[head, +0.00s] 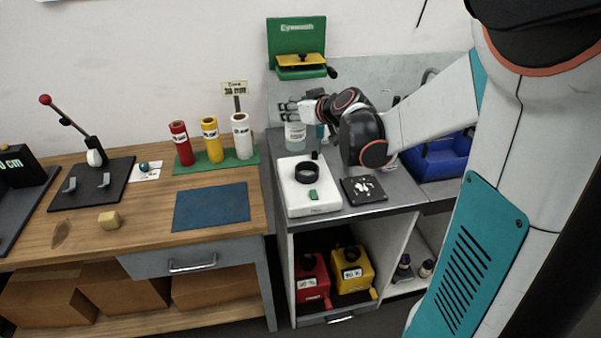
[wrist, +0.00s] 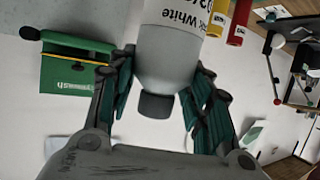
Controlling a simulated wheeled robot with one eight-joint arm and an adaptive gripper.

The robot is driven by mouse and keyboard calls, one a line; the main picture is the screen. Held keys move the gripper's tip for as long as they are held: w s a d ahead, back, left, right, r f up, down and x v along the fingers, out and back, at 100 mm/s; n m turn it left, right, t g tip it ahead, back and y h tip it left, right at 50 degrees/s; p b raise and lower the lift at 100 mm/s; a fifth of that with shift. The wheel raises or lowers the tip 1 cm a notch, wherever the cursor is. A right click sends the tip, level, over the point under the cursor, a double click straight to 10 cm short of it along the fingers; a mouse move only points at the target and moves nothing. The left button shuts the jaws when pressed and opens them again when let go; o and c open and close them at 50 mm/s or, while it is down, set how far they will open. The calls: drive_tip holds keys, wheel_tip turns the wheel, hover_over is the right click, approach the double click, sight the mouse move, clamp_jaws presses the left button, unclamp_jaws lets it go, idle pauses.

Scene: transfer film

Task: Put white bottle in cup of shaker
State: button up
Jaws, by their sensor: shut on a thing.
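The white bottle, labelled "White", is in my gripper. In the wrist view the bottle (wrist: 168,58) lies between the fingers, its dark cap towards the palm; its far end is cut off by the frame edge. In the head view the bottle (head: 295,136) hangs roughly upright below the fingers, over the back left of the grey counter. My gripper (head: 292,109) is shut on it, pointing left; its fingers also show in the wrist view (wrist: 157,90). The shaker (head: 321,204) is a white unit with a black ring-shaped cup (head: 307,172) and a green button, in front of the bottle.
Red, yellow and white tubes (head: 210,140) stand on a green base to the left. A green eyewash unit (head: 298,72) is on the wall behind. A blue bin (head: 440,158) sits right.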

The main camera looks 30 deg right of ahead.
drive_tip(key=d+r, duration=0.3)
drive_tip(key=d, duration=0.1)
drive_tip(key=shift+m+h, duration=0.3)
drive_tip(key=shift+h, duration=0.1)
wheel_tip(320, 180, down, 20)
drive_tip(key=b, duration=0.5)
drive_tip(key=shift+w+r+b, duration=0.1)
drive_tip(key=shift+w+b, duration=0.05)
drive_tip(key=shift+b, duration=0.2)
drive_tip(key=shift+f, duration=0.2)
drive_tip(key=o, duration=1.2)
drive_tip(key=shift+r, duration=0.2)
drive_tip(key=p+v, duration=0.2)
drive_tip(key=v, duration=1)
